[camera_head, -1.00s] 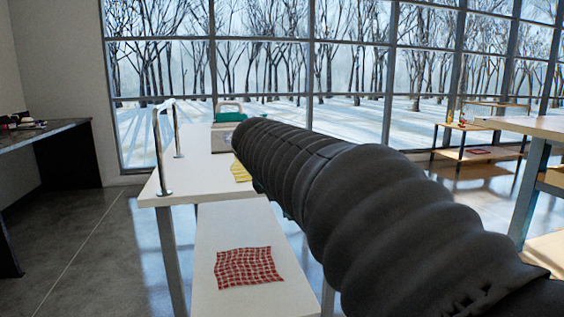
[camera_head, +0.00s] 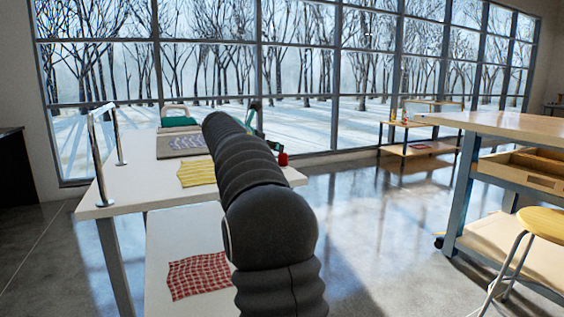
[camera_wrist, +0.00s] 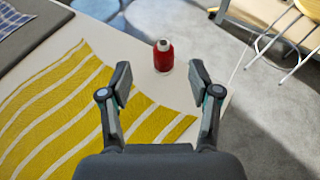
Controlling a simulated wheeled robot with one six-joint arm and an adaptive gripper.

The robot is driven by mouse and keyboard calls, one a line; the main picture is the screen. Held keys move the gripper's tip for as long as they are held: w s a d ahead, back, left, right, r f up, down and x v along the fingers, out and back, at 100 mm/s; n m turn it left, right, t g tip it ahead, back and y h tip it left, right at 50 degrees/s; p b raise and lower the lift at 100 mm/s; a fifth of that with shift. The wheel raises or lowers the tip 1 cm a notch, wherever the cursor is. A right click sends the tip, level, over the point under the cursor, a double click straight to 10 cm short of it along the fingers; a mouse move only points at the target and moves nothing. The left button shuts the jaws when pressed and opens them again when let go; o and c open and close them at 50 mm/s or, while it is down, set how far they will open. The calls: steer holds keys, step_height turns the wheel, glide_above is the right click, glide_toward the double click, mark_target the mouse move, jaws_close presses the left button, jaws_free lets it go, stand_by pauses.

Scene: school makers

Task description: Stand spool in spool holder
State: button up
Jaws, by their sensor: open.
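A red spool (camera_wrist: 163,57) with a pale top stands near the corner of the white table (camera_wrist: 136,48) in the wrist view. It also shows as a small red shape (camera_head: 283,159) just right of my arm in the head view. My gripper (camera_wrist: 160,82) is open and empty. Its two fingers point toward the spool, which shows beyond the fingertips, between them in the picture; they do not touch it. In the head view my dark arm hides part of the tabletop. I cannot make out a spool holder in either view.
A yellow striped cloth (camera_wrist: 66,108) lies on the table beneath my gripper. A grey mat (camera_head: 165,148) and a teal case (camera_head: 178,122) lie farther back. A metal rail (camera_head: 98,160) stands at the left edge. A red checked cloth (camera_head: 198,275) lies on the lower shelf. A stool (camera_head: 541,222) stands right.

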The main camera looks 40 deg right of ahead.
mark_target(283, 159)
steer(key=shift+s+x, duration=0.2)
steer(key=shift+x, duration=3.9)
jaws_close()
